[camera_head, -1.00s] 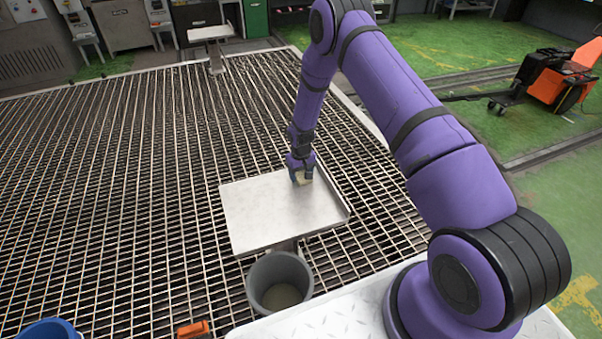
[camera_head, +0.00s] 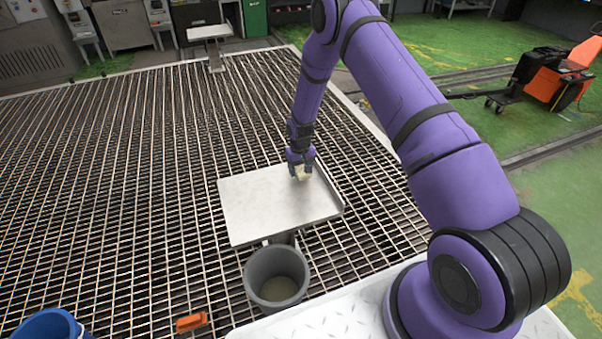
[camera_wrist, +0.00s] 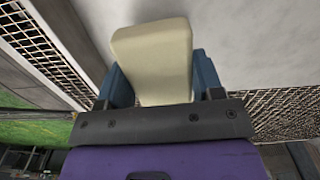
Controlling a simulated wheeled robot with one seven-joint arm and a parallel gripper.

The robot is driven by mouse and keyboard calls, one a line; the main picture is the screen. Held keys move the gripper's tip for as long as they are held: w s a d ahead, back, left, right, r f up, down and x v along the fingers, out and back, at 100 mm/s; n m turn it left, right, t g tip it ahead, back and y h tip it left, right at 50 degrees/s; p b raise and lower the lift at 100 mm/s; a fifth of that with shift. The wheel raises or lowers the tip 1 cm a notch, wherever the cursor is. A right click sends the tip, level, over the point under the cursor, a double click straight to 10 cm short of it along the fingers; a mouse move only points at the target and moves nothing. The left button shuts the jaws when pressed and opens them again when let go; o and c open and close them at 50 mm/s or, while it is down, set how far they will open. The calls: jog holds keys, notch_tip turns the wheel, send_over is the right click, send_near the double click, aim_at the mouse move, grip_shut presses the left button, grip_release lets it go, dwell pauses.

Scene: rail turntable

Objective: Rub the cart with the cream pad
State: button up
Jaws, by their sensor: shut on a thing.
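The cream pad (camera_head: 302,173) is held in my gripper (camera_head: 300,168), over the far right part of a flat grey metal platform (camera_head: 265,210). I take this platform, on a post above the grating, to be the cart, but I cannot tell for sure. In the wrist view, the pad (camera_wrist: 155,60) is a pale block clamped between the blue fingers of my gripper (camera_wrist: 160,78). The grey platform surface (camera_wrist: 255,45) lies behind it. I cannot tell whether the pad touches the platform.
A grey bucket (camera_head: 277,256) stands just in front of the platform. A blue bucket (camera_head: 50,322) and an orange object (camera_head: 191,322) are at the lower left. A similar platform (camera_head: 210,32) stands at the back. An orange and black machine (camera_head: 560,75) is at right.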

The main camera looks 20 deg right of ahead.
aim_at(300, 167)
jog(key=shift+r, duration=2.55)
